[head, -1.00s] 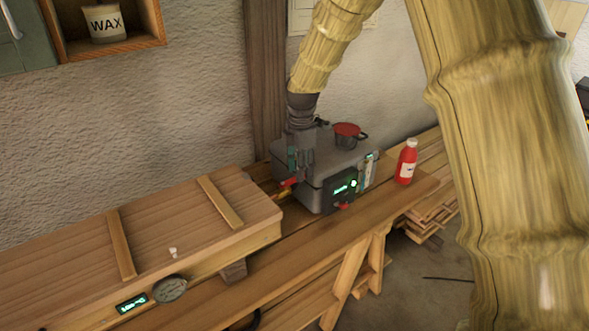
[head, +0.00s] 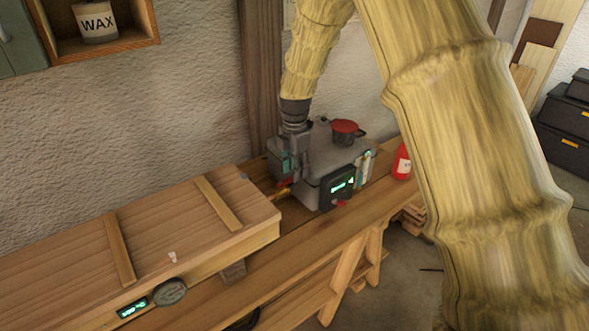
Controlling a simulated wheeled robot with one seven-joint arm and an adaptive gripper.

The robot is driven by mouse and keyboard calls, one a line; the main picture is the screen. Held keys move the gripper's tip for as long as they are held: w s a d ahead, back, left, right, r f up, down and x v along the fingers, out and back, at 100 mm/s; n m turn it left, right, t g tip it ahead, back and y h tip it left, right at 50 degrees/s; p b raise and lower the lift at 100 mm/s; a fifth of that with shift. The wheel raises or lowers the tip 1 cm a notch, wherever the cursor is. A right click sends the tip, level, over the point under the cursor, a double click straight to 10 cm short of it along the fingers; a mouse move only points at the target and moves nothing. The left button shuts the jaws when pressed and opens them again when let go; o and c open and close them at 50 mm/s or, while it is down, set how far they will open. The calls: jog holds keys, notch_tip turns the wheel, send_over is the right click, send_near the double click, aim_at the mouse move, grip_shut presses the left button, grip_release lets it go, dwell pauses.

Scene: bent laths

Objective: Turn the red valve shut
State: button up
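The red valve handle (head: 284,182) shows as a small red piece above a brass-coloured pipe (head: 282,192), between the long wooden box and the grey boiler (head: 312,186). My gripper (head: 290,168) points down at the boiler's left side, just above the red handle. Its fingers hide part of the handle. I cannot tell whether they touch it, or whether they are open or shut.
A red-lidded pot (head: 344,132) sits on the boiler, with a lit display (head: 340,185) on its front. A red bottle (head: 402,162) stands to the right, partly hidden by my arm. The wooden box (head: 160,235) fills the bench's left side.

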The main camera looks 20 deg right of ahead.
jog(key=shift+f, duration=0.75)
grip_shut()
